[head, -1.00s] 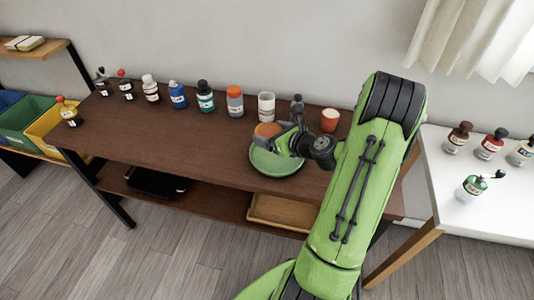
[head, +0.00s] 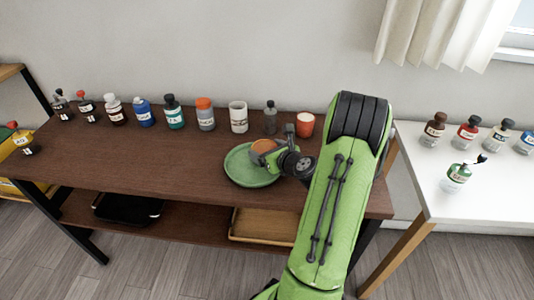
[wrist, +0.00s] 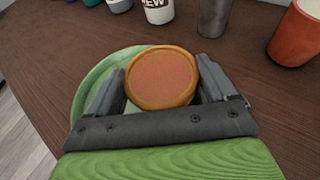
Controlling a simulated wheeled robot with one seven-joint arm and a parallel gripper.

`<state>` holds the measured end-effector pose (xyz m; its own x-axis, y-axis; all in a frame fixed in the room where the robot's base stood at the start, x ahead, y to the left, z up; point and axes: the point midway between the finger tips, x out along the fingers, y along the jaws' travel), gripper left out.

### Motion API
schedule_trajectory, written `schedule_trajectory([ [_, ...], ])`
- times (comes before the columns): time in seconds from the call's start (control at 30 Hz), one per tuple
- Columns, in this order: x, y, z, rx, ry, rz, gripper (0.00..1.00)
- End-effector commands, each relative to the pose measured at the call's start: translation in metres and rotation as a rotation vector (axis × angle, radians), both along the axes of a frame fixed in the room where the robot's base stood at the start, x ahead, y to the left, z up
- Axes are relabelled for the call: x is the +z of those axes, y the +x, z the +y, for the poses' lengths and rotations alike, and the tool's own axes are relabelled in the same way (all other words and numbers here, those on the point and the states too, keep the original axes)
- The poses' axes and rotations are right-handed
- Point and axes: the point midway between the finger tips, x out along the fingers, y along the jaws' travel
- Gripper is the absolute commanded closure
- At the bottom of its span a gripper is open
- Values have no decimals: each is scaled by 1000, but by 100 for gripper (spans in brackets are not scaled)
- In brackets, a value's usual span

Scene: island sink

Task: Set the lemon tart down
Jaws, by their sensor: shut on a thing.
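The lemon tart (head: 263,146) is a round orange-brown disc; it fills the middle of the wrist view (wrist: 162,78). My gripper (head: 272,155) is shut on it, with one grey finger on each side in the wrist view (wrist: 159,68). The green plate (head: 240,174) lies on the brown table, below and behind the tart. In the wrist view the plate (wrist: 88,78) shows mostly left of the tart, which overlaps its right part. Whether the tart touches the plate cannot be told.
Several bottles (head: 173,112) line the table's back edge. A white cup (head: 238,118), a dark grey bottle (head: 270,118) and an orange-red cup (head: 306,124) stand close behind my gripper. A white table (head: 430,160) with more bottles is at right.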

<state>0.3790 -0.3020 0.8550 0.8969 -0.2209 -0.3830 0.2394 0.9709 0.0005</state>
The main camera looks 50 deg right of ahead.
Motion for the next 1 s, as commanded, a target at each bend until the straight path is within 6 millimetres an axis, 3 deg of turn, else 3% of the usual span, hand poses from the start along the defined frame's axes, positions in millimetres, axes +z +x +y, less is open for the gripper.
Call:
schedule_trajectory([
  [0.33,-7,0,0,0,1,0,47],
  [0.37,-7,0,0,0,1,0,12],
  [0.47,-6,0,0,0,0,0,0],
  [0.67,-5,0,0,0,0,0,0],
  [0.77,6,0,0,1,-2,-1,0],
  [1.0,28,-58,12,-10,4,0,0],
])
